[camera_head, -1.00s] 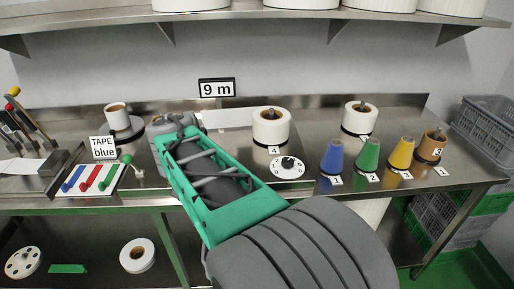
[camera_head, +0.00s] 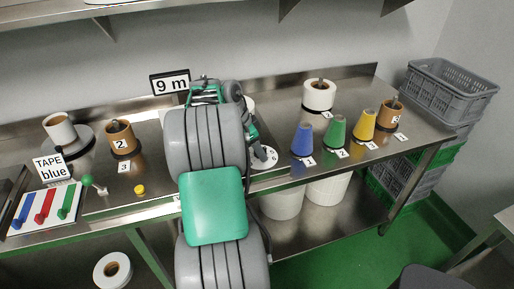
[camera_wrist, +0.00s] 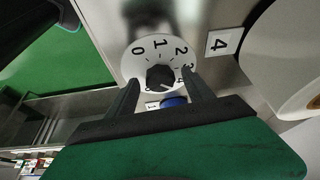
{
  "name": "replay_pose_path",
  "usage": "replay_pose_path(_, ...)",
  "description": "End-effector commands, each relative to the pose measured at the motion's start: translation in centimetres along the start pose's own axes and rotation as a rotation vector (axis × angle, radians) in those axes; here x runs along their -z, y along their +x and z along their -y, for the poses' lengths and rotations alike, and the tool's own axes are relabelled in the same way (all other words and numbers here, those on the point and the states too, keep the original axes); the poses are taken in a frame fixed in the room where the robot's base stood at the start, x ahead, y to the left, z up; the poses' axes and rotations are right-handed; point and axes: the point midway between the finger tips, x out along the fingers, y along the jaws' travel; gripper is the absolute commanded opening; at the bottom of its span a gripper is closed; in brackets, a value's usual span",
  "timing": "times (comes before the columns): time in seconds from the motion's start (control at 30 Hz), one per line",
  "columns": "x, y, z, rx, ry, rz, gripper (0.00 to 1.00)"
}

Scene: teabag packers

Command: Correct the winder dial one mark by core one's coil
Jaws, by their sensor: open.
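The winder dial (camera_wrist: 140,58) is a white disc with 0, 1, 2 and 3 and a black knob (camera_wrist: 160,76) at its centre. My gripper (camera_wrist: 161,80) is open, with its two dark fingers on either side of the knob; I cannot tell whether they touch it. The knob's pointer is too small to read surely. In the head view the dial (camera_head: 267,160) shows partly beside my arm. A large white coil (camera_wrist: 296,60) stands near the plate marked 4 (camera_wrist: 220,43); in the head view my arm mostly hides it.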

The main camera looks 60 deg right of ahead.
Motion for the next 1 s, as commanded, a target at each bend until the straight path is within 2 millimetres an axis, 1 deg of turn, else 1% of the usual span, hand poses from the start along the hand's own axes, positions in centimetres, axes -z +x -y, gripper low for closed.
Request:
replay_pose_path(0.17,0.06,0.02,-0.04,0.000,0.001,0.000,0.60)
replay_pose_path(0.87,0.06,-0.02,-0.07,-0.001,0.001,0.000,0.02)
replay_pose_path(0.9,0.06,-0.02,-0.07,-0.001,0.001,0.000,0.00)
replay_pose_path(1.0,0.06,-0.01,-0.08,0.000,0.000,0.000,0.00)
